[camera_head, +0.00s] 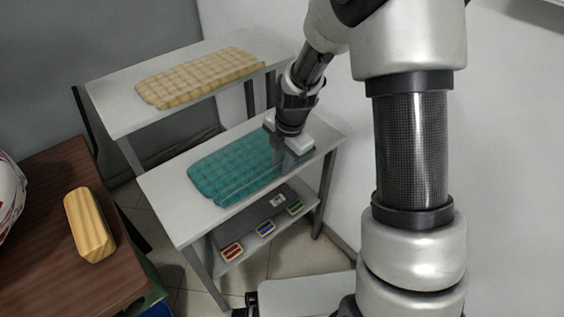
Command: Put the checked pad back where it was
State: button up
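A teal pad (230,172) with a grid pattern lies flat on the white top of the front table (175,205). A tan pad (195,77) with a similar grid lies flat on the white top of the rear table (112,101). I cannot tell which one the task means. My gripper (288,136) points down over the right end of the front table, by the teal pad's right edge.
The front table has a lower shelf with several small coloured blocks (265,229) and a dark flat item. At left, a brown table (60,265) bears a wooden block (89,225) and a partly seen round object (8,195). A white wall stands close at right.

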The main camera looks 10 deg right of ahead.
jog(key=o, duration=0.4)
